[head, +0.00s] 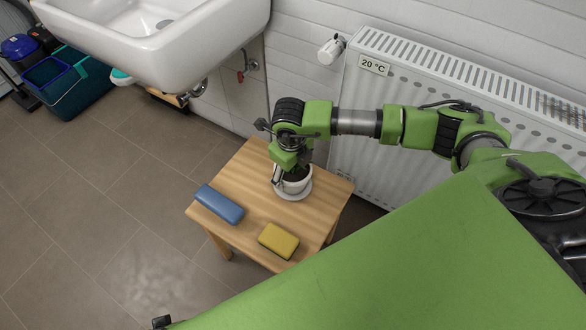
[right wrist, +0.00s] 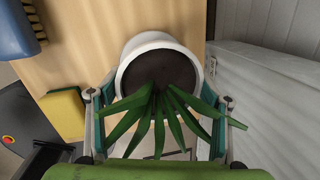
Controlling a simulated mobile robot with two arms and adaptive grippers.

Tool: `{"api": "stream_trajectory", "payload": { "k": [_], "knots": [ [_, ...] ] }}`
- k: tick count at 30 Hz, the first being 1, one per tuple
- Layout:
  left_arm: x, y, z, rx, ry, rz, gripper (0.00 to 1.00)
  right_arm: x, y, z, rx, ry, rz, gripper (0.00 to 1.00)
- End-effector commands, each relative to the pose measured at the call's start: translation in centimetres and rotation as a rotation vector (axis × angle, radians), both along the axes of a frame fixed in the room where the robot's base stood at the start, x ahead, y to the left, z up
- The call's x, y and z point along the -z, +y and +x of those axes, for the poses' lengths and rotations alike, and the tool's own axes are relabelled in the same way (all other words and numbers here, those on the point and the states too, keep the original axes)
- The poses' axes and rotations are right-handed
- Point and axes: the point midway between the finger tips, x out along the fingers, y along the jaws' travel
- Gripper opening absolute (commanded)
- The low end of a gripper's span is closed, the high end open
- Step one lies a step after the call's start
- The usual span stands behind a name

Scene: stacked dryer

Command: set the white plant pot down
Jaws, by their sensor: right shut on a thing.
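The white plant pot (head: 297,186) is at a small wooden table (head: 240,172) in the head view, over a white saucer (head: 306,194). My right gripper (head: 287,170) reaches down from above and is shut on the pot. In the right wrist view the pot's white rim (right wrist: 135,45) surrounds dark soil, with long green leaves pointing toward the camera. The fingers of the right gripper (right wrist: 160,112) lie on both sides of the pot. Whether the pot's base touches the saucer is hard to tell. My left gripper is not visible.
A blue brush (head: 219,204) and a yellow sponge (head: 278,241) lie on the table, left and in front of the pot. A white radiator (head: 400,75) stands behind the table. A white sink (head: 165,40) hangs at upper left.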

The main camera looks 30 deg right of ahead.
Motion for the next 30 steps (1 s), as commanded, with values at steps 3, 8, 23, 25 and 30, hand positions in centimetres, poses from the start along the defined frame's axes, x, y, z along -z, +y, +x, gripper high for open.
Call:
{"api": "stream_trajectory", "payload": {
  "k": [3,8,23,25,30],
  "knots": [
    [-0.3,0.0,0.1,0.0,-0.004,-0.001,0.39,0.0,0.0,0.1,0.001,-0.003,0.0,0.33],
    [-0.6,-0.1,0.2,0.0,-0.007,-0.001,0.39,0.1,0.0,0.0,0.001,0.0,0.0,0.88],
    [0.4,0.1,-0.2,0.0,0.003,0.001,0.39,-1.3,0.1,0.0,0.001,-0.003,0.001,0.88],
    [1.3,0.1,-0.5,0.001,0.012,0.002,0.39,-2.7,0.2,-0.2,0.0,-0.004,0.001,0.88],
    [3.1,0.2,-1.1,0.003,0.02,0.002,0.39,-6.5,0.6,-0.8,-0.001,-0.005,0.002,0.88]
  ]
}}
